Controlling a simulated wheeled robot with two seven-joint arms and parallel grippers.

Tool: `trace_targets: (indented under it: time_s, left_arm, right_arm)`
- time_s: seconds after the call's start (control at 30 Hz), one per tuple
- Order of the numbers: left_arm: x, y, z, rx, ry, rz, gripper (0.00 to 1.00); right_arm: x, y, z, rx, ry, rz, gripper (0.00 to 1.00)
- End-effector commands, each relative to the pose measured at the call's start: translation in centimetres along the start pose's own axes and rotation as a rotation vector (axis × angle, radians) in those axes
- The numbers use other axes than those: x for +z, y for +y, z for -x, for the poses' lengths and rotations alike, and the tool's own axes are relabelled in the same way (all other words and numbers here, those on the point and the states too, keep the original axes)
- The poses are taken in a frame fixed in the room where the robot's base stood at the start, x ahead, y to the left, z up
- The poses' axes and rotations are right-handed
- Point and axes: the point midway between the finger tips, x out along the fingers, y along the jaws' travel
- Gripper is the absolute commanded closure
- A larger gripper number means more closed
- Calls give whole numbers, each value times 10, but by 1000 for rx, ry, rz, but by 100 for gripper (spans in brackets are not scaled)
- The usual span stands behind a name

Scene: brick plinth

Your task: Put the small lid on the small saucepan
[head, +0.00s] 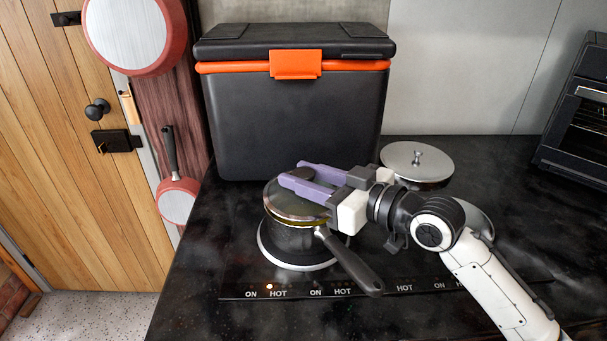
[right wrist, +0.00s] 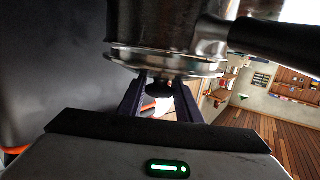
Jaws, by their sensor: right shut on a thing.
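The small saucepan (head: 290,238) stands on the front left hob plate, its dark handle (head: 352,262) pointing to the lower right. The small lid (head: 285,210), round with a shiny rim, is over the pan's mouth. My right gripper (head: 292,178), with purple fingers, is shut on the lid's knob from above. In the right wrist view, which is upside down, the fingers (right wrist: 160,95) close on the knob under the lid (right wrist: 165,65), with the saucepan (right wrist: 165,25) right against or very near it. I cannot tell whether the rim is fully seated. My left gripper is not in view.
A larger steel lid (head: 417,162) lies at the back right. A big black cool box (head: 290,115) with an orange latch stands close behind the saucepan. An oven (head: 578,115) is at the far right. Pans hang on the left. The black counter (head: 200,260) is clear at the left.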

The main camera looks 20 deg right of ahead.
Motion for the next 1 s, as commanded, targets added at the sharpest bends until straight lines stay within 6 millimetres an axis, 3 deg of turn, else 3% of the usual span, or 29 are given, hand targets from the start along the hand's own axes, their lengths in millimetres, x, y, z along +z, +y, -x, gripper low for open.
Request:
trace_targets:
  time_s: [1.0]
  left_arm:
    - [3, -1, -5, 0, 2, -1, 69]
  right_arm:
    - [11, 0, -2, 0, 2, 0, 96]
